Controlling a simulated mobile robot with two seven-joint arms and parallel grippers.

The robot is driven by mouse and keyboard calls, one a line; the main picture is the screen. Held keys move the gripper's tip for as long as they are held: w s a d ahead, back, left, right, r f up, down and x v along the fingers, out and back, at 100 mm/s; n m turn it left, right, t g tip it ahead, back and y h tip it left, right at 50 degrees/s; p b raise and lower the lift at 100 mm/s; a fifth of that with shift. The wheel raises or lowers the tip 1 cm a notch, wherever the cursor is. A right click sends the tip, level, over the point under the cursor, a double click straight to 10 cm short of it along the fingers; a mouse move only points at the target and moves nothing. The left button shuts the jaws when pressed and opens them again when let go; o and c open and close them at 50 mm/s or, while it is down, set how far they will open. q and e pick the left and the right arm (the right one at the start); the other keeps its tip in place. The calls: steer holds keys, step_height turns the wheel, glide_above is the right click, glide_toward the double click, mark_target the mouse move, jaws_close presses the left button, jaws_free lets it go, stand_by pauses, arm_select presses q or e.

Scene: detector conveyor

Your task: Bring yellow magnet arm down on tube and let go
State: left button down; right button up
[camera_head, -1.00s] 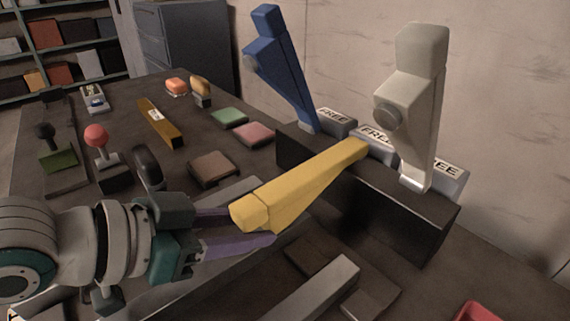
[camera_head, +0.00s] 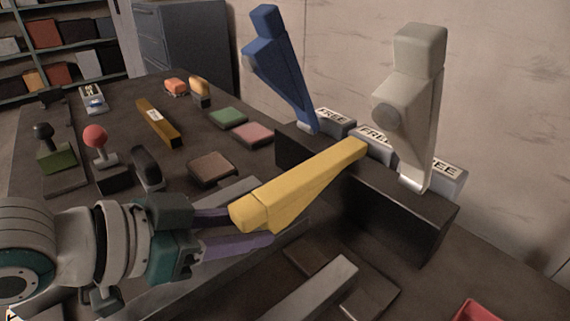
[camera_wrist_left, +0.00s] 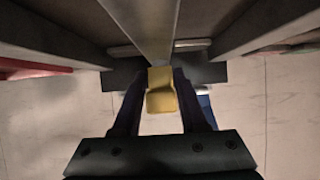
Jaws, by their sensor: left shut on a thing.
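The yellow magnet arm (camera_head: 300,187) is swung down from the dark stand (camera_head: 410,225) and points toward the left. My left gripper (camera_head: 238,228) is shut on its free end, with the purple fingers on either side. In the left wrist view the yellow arm's end (camera_wrist_left: 161,92) sits between the two dark fingers of the left gripper (camera_wrist_left: 162,105). A grey metal bar (camera_wrist_left: 150,25), possibly the tube, runs in from the top toward the yellow end; I cannot tell whether they touch. My right gripper is not in view.
A blue arm (camera_head: 280,68) and a white arm (camera_head: 410,105) stand upright on the same stand, beside labels reading FREE. A red-knobbed lever (camera_head: 97,138), a green pad (camera_head: 228,117) and a pink pad (camera_head: 253,133) lie on the table. A red bin edge (camera_head: 478,312) shows at lower right.

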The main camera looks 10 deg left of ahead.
arm_select(q)
steer(key=shift+s+a+f, duration=0.1)
steer(key=shift+a+f, duration=0.05)
steer(key=shift+f, duration=0.1)
steer(key=c, duration=0.8)
jaws_free()
steer(key=shift+c, duration=0.2)
steer(key=o, duration=0.4)
steer(key=shift+r, duration=0.2)
steer(key=shift+s+a+r, duration=0.2)
steer(key=shift+s+r, duration=0.05)
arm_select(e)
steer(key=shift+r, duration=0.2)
arm_select(q)
steer(key=p+v, duration=0.3)
steer(key=v, duration=0.6)
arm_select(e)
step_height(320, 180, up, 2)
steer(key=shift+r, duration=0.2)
